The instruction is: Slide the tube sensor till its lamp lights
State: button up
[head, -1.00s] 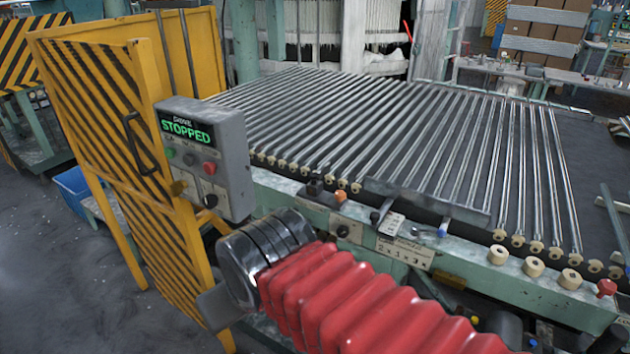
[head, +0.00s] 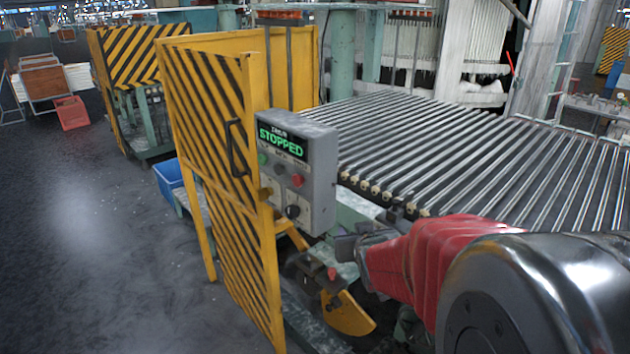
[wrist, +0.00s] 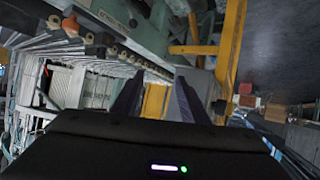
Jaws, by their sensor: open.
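My gripper (wrist: 158,92) shows in the wrist view as two dark fingers, apart, with nothing between them. In the head view my red-sleeved arm comes in from the right and ends just below the control box. I cannot make out the tube sensor or its lamp in the head view; my arm covers much of the conveyor's front rail. Glass tubes (head: 470,150) lie in parallel rows on the conveyor. In the wrist view the rail (wrist: 125,30) with its pale rollers is at the upper left, away from the fingers; no lit lamp can be told there.
The grey control box (head: 297,172) reads "STOPPED". It is beside the yellow-and-black striped guard door (head: 215,130), close to my arm's end. A blue bin (head: 168,178) is behind the door. The floor (head: 90,240) at left is clear.

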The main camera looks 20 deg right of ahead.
jog(key=s+d+f+m+t+h, duration=0.1)
jog(key=d+f+t+h, duration=0.1)
jog(key=d, duration=0.5)
jog(key=s+d+f+m+t+h, duration=0.1)
jog(key=d+f+t, duration=0.1)
jog(key=d, duration=0.6)
jog(key=shift+s+f+h, duration=0.2)
jog(key=shift+f+h, duration=0.2)
jog(key=shift+f, duration=0.25)
jog(key=shift+w+d, duration=0.15)
jog(key=shift+d, duration=0.05)
